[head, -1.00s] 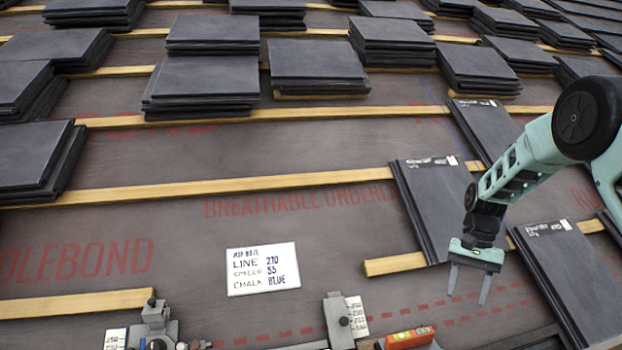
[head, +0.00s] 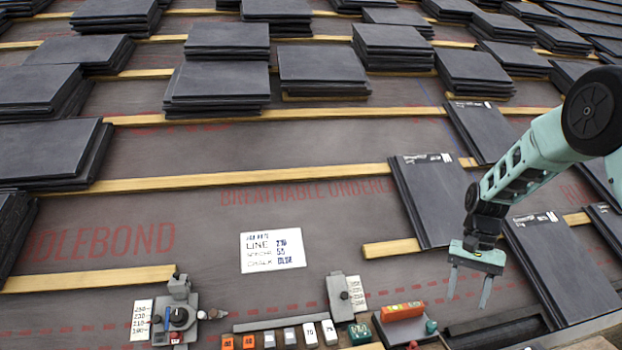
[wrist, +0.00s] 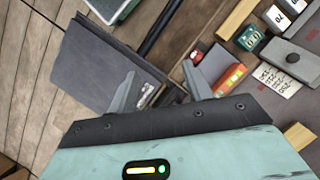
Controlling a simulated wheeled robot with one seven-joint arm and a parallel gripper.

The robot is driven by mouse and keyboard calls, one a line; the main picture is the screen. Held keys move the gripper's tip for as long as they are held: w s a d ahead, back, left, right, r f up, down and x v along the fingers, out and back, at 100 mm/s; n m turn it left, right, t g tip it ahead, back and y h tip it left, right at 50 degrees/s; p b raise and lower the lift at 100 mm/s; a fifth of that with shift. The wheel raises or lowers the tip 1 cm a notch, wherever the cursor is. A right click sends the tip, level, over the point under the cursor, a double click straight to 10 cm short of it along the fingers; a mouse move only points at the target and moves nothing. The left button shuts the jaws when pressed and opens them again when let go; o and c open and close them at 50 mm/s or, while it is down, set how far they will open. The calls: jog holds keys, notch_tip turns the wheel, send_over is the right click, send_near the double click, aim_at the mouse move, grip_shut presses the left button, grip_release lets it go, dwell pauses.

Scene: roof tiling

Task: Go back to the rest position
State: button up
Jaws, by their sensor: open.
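My gripper (head: 468,285) is open and empty, with its two grey fingers pointing down in the head view. It hangs in front of the laid dark tiles, between one tile (head: 437,197) to its upper left and another tile (head: 562,268) to its right. In the wrist view my gripper (wrist: 160,95) shows both fingers spread apart with nothing between them. Beyond the left finger lies a dark slate (wrist: 98,68). An orange-red level (wrist: 228,80) with a yellow-green vial lies beyond the right finger.
Stacks of slates (head: 212,88) stand on the upper roof. Wooden battens (head: 240,178) cross the underlay. A white note card (head: 272,250) lies mid-left. Along the front are a gauge (head: 178,318), spacer blocks (head: 290,336) and the level (head: 402,311). The underlay around the card is clear.

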jog(key=s+a+r+n+t+p, duration=0.1)
jog(key=s+a+r+n+p, duration=0.2)
jog(key=s+a+r, duration=0.4)
jog(key=s+a+r+n+p, duration=0.3)
jog(key=s+a+r, duration=0.1)
jog(key=a+r, duration=0.45)
jog(key=s+a+r+n+t+p, duration=0.1)
jog(key=s+r+n, duration=0.3)
jog(key=s, duration=0.6)
jog(key=s+a+r+n+t+h+p, duration=0.1)
jog(key=s+a+r+n+p, duration=0.2)
jog(key=s, duration=0.8)
jog(key=shift+a+r+n+t+h+p, duration=0.3)
jog(key=shift+a+r+n+t+p, duration=0.1)
jog(key=shift+a+r+p, duration=0.25)
jog(key=shift+d+r, duration=0.1)
jog(key=shift+d, duration=0.15)
